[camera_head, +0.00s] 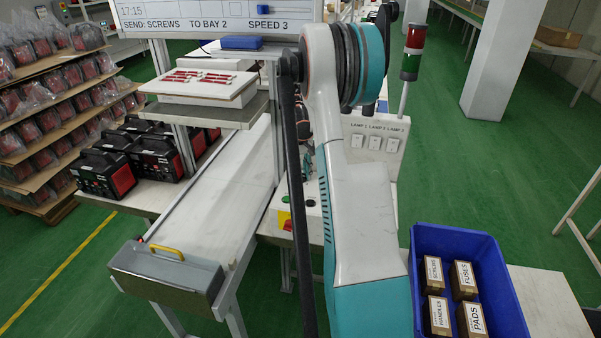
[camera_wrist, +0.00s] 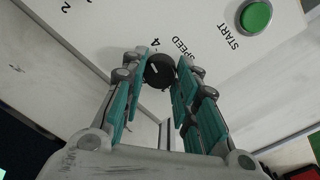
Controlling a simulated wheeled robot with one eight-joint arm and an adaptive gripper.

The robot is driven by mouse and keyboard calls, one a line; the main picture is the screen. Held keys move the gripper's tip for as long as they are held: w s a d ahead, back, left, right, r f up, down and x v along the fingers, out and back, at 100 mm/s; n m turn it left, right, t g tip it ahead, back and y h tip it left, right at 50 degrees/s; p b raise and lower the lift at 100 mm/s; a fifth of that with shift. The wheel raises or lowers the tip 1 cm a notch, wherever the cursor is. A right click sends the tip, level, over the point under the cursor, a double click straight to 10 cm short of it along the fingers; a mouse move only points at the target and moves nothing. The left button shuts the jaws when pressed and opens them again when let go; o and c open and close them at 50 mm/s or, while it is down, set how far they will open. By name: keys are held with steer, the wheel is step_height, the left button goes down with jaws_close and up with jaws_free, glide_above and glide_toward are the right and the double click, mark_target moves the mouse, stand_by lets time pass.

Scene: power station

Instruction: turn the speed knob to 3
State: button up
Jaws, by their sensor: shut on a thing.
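The speed knob (camera_wrist: 159,68) is a round black knob with a light pointer mark, on a white panel in the wrist view. I cannot tell exactly which digit the pointer faces. In the head view my arm hides the knob and my gripper. A whiteboard (camera_head: 215,17) at the top reads "SEND: SCREWS TO BAY 2" and "SPEED 3".
A green START button (camera_wrist: 256,17) is near the knob on the panel. A blue crate (camera_head: 418,262) with labelled boxes stands at right. Lamp switches (camera_head: 374,143) and a signal tower (camera_head: 411,65) are behind.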

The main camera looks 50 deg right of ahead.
mark_target(300, 176)
steer(key=n, duration=0.4)
steer(key=shift+n, duration=2.3)
steer(key=o, duration=1.1)
steer(key=shift+s+a+r, duration=0.1)
steer(key=shift+a+r, duration=0.05)
steer(key=shift+r, duration=1.75)
steer(key=shift+a+r, duration=0.1)
steer(key=shift+r, duration=1.75)
